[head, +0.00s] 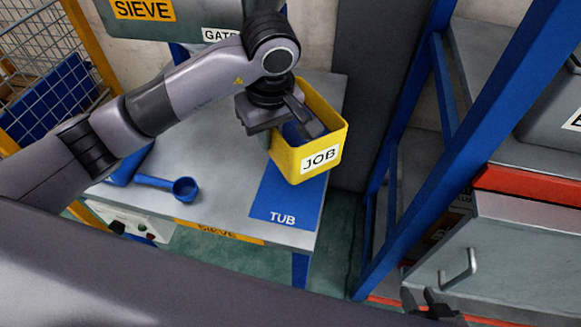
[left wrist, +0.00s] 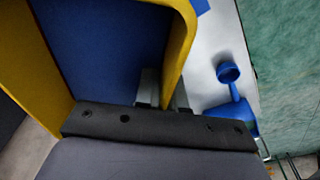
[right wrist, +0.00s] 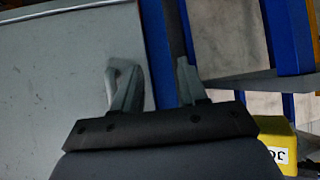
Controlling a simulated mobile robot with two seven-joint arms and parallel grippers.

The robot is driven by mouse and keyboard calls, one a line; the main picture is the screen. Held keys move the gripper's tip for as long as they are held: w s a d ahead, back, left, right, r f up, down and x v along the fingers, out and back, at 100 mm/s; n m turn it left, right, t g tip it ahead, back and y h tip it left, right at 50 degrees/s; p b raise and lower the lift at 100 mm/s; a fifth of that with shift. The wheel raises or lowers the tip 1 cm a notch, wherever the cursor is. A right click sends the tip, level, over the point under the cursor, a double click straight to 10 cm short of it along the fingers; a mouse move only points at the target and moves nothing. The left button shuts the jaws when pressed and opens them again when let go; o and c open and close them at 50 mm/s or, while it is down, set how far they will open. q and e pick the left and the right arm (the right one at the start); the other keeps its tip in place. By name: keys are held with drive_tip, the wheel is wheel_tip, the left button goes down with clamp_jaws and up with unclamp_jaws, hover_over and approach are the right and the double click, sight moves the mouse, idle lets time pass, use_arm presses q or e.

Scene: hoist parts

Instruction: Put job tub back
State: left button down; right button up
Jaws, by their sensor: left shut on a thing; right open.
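The yellow job tub (head: 297,163) with a white JOB label is in the middle of the head view, above or on the blue TUB mat (head: 283,205); I cannot tell whether it touches. My left gripper (head: 300,122) is shut on the tub's wall. In the left wrist view the tub (left wrist: 178,50) has its yellow wall between the fingers (left wrist: 163,100), with a blue inside. My right gripper (head: 432,303) is low at the right, open and empty. In the right wrist view its fingers (right wrist: 155,85) are apart, and the tub (right wrist: 268,135) shows at lower right.
The grey SIEVE table (head: 215,215) holds a blue scoop (head: 182,188) left of the mat. A blue rack post (head: 430,180) stands right of the table. A grey cabinet with a handle (head: 460,268) is near my right gripper. A mesh cage (head: 45,60) is far left.

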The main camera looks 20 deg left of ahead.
use_arm(q)
drive_tip(key=shift+w, duration=0.1)
drive_tip(key=shift+f, duration=5.1)
drive_tip(key=shift+f+b, duration=0.2)
drive_tip(key=shift+b, duration=0.15)
drive_tip(key=c, duration=1.2)
unclamp_jaws()
drive_tip(key=shift+c, duration=0.2)
